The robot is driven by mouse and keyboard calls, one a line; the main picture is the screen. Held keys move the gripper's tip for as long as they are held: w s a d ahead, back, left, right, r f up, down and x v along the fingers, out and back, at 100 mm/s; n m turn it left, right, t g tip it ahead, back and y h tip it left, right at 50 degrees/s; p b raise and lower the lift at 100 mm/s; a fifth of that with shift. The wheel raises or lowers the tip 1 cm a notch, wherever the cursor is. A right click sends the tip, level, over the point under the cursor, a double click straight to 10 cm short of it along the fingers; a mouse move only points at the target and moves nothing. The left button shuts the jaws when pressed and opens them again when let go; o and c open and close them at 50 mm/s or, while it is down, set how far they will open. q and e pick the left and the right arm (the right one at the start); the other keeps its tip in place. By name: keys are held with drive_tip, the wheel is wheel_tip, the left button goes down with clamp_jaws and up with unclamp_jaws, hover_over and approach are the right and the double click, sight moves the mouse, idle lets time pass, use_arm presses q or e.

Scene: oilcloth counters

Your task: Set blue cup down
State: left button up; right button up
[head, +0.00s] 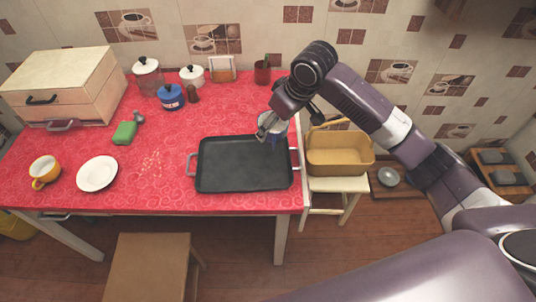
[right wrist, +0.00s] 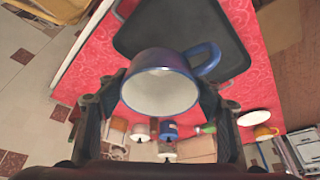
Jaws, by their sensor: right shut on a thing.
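A blue cup with a white inside (right wrist: 165,85) is between the two fingers of my right gripper (right wrist: 163,98) in the right wrist view, with its open rim towards the camera. In the head view my right gripper (head: 266,130) is over the back right part of the dark tray (head: 240,172), and the cup (head: 275,141) is partly hidden by it. My right gripper is shut on the cup. I cannot tell how far the cup is above the tray or table. My left gripper is not in view.
The red counter (head: 225,125) holds a white plate (head: 97,174), a yellow cup (head: 44,171), a green sponge (head: 124,133), a blue pot (head: 171,98) and a wooden box (head: 70,80). A yellow basket (head: 340,158) stands on a stool to the right. The tray's surface looks empty.

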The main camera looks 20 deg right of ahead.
wheel_tip(320, 180, down, 13)
drive_tip(key=shift+f+p, duration=0.2)
drive_tip(key=shift+p, duration=0.15)
drive_tip(key=o, duration=1.3)
drive_tip(key=v, duration=1.2)
